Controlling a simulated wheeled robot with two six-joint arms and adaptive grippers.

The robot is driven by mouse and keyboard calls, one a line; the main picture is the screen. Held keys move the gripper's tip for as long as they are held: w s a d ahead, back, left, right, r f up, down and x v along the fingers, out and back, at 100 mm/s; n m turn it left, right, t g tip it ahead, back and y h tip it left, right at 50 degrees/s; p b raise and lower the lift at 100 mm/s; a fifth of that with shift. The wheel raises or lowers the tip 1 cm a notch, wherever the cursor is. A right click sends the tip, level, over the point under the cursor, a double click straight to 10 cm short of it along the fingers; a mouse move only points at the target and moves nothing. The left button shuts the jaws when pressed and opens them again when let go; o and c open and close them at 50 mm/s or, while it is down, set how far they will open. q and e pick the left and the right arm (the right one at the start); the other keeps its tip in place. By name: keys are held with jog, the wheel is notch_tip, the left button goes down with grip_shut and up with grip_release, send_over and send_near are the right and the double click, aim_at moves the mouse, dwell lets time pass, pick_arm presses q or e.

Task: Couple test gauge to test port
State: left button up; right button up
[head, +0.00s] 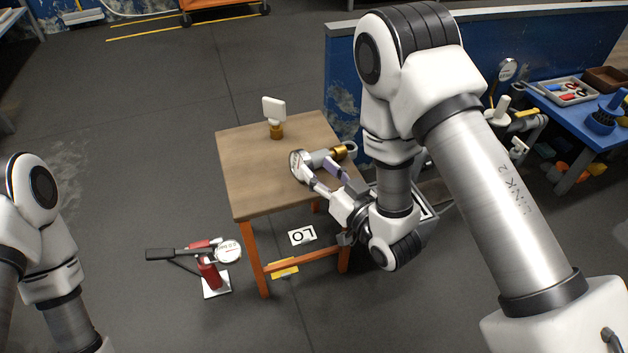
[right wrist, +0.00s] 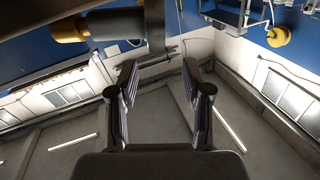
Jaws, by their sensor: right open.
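A round white-faced gauge (head: 297,165) lies on the small wooden table (head: 245,170). A grey body with a brass fitting (head: 340,152) and a ring at its end extends to the right of it. The brass fitting seems to show in the right wrist view (right wrist: 62,27), at upper left. My right gripper (head: 327,178) is open at the table's near right, fingers pointing toward the gauge; contact cannot be told. In the right wrist view a grey bar (right wrist: 154,25) shows between and beyond the fingertips. My left gripper is out of frame. Which fitting is the test port is unclear.
A white block on a brass base (head: 276,118) stands at the table's back. A red hand pump with a gauge (head: 208,270) stands on the floor, left of the table. Pipework with another gauge (head: 507,70) is at right, near a blue bench (head: 570,115).

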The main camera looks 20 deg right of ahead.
aim_at(305, 155)
jog(key=b+x, duration=0.1)
jog(key=x, duration=0.2)
jog(key=b+x, duration=0.2)
jog(key=x, duration=0.1)
jog(key=shift+w+f, duration=0.2)
jog(key=shift+w, duration=0.1)
jog(key=shift+w+r, duration=0.1)
jog(key=shift+w, duration=0.1)
grip_shut()
